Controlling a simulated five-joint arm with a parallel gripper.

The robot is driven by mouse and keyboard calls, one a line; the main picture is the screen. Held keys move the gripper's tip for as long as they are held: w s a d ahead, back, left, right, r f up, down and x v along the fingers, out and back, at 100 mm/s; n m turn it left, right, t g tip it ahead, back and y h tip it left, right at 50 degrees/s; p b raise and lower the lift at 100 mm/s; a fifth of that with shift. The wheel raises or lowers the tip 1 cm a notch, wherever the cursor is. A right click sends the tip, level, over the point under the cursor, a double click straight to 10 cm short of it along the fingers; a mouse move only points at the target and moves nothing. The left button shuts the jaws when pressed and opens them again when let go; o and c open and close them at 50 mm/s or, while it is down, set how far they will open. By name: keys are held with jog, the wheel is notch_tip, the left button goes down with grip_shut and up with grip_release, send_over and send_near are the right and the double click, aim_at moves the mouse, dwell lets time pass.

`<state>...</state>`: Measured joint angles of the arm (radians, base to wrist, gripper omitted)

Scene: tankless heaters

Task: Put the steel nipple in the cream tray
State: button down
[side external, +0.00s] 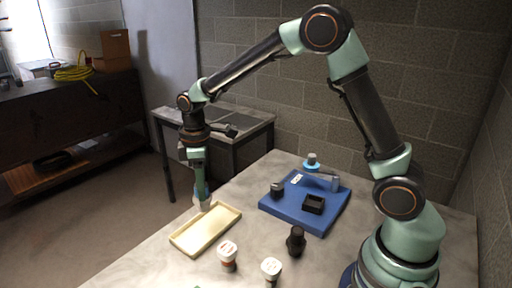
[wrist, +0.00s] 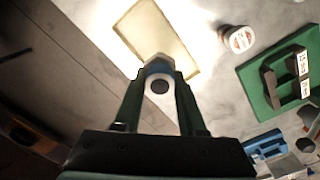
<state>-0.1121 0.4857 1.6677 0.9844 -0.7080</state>
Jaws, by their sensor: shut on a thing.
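My gripper (wrist: 160,100) is shut on the steel nipple (wrist: 159,84), a short pale ring-ended piece with a dark hole, pinched between the two green fingers. In the side view my gripper (side external: 201,190) hangs fingers-down at the back left end of the cream tray (side external: 207,229), with the pale nipple (side external: 206,205) low between the fingertips. The tray is a shallow, long rectangle and looks empty. In the wrist view the tray (wrist: 155,35) lies just beyond the nipple. I cannot tell whether the nipple touches the tray.
Two white-capped containers (side external: 228,255) (side external: 271,269) and a black fitting (side external: 296,241) stand on the table in front and to the right. A blue board (side external: 285,210) with a black box (side external: 313,204) and several fittings lies behind.

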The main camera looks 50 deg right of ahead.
aim_at(205, 208)
jog(key=shift+f, duration=3.05)
jog(key=shift+f, duration=0.6)
jog(key=shift+c, duration=2)
grip_release()
notch_tip(205, 208, up, 12)
jog(key=s+d+r+m+t, duration=0.2)
jog(key=s+r+m, duration=0.2)
jog(key=s, duration=0.4)
jog(key=s+d+r+m+t, duration=0.3)
jog(key=s+r+m, duration=0.1)
jog(key=s, duration=0.4)
jog(key=shift+r+m+t, duration=0.15)
jog(key=shift+m+t, duration=0.15)
jog(key=shift+m, duration=0.4)
